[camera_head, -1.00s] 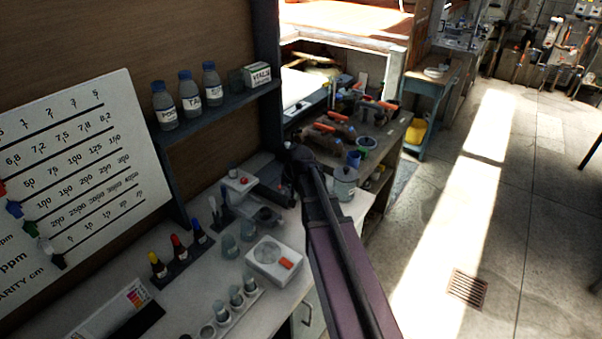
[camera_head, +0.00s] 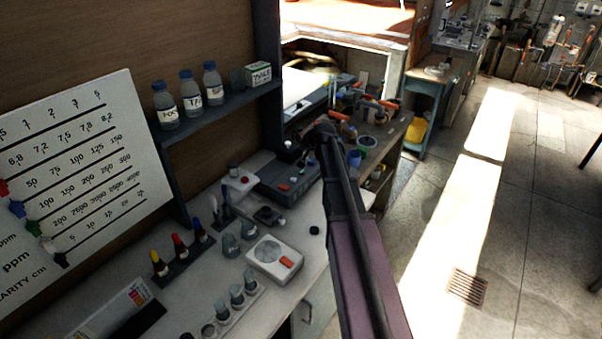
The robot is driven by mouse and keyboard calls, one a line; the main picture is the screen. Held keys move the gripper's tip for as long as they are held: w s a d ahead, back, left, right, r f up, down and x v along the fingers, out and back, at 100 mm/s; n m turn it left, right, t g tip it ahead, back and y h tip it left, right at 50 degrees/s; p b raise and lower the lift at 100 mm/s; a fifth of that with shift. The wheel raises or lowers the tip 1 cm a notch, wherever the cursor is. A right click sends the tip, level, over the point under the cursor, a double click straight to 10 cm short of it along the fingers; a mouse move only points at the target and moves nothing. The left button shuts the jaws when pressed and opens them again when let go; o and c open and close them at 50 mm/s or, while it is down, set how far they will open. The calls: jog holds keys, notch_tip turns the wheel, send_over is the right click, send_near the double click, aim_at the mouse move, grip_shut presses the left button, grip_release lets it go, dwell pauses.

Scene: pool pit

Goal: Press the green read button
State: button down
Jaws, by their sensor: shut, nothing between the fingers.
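I cannot make out a green read button in this view. A dark grey instrument (camera_head: 292,176) with a small orange-red spot on top stands at the back of the bench. A white device (camera_head: 272,258) with a round grey disc and an orange button stands nearer the front. A smaller white unit (camera_head: 239,181) with a red mark sits left of the grey instrument. My arm reaches up from the bottom right to a dark joint beside the grey instrument. My gripper does not show; it may be hidden behind the arm.
Glass vials (camera_head: 236,296), dropper bottles (camera_head: 180,246) and a black cap (camera_head: 314,230) stand on the white bench (camera_head: 215,265). Labelled bottles line the shelf (camera_head: 225,108) above. A cluttered side bench (camera_head: 392,140) lies behind my arm. The floor at right is open.

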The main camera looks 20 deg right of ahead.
aim_at(302, 172)
jog(key=shift+f, duration=0.15)
notch_tip(302, 172, down, 8)
jog(key=b, duration=0.8)
jog(key=shift+f+b, duration=0.25)
jog(key=shift+b, duration=0.15)
jog(key=shift+f+b, duration=0.85)
jog(key=shift+b, duration=0.05)
dwell(2.2)
jog(key=shift+r, duration=0.1)
dwell(0.3)
jog(key=shift+r+p, duration=0.8)
jog(key=shift+p, duration=0.1)
notch_tip(302, 172, up, 5)
jog(key=p, duration=0.5)
dwell(1.0)
